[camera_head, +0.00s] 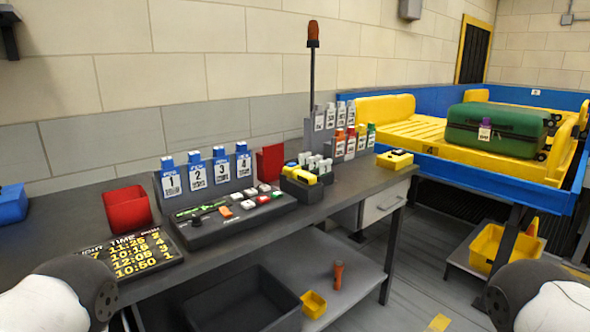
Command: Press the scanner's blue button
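A yellow and black device (299,178) stands on the dark worktop right of the control panel, with a small blue spot (291,164) at its top. A second yellow and black device (394,160) lies at the worktop's right end, with small dark marks on top. I cannot tell for sure which one is the scanner or whether the blue spot is its button. My white and black arm links show at the lower left and lower right corners. Neither gripper is in view.
A red bin (127,208) and a time board (133,255) are at left. Tall tag racks and a red-topped pole stand behind. A green suitcase (497,128) lies on the yellow conveyor at right.

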